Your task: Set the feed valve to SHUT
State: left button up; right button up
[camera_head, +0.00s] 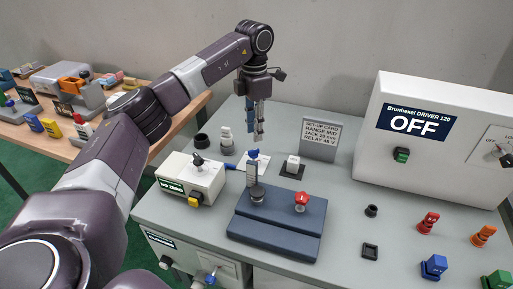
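No label in view reads feed valve or SHUT, so I cannot tell for sure which part is the feed valve. A red knob (301,200) stands on the right part of a dark blue block (275,243) on the grey bench. A blue handle (211,277) shows on the bench's front panel, at the bottom edge. My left gripper (260,140) points down above the bench, behind the blue block and apart from both. It is seen edge-on, so its opening is unclear. My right gripper is not in view.
A white box marked OFF (440,140) stands at the right. A NO ZERO box (205,177) sits left of the block, a set-up card (320,135) behind it. Several coloured plugs, including a red one (428,223), stand at the front right. A wooden table (150,150) is at left.

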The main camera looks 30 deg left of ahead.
aim_at(254, 150)
pick_arm(q)
jog(key=f+p, duration=0.1)
jog(key=f, duration=0.5)
jog(key=shift+s+f, duration=0.2)
jog(key=shift+s, duration=0.1)
grip_shut()
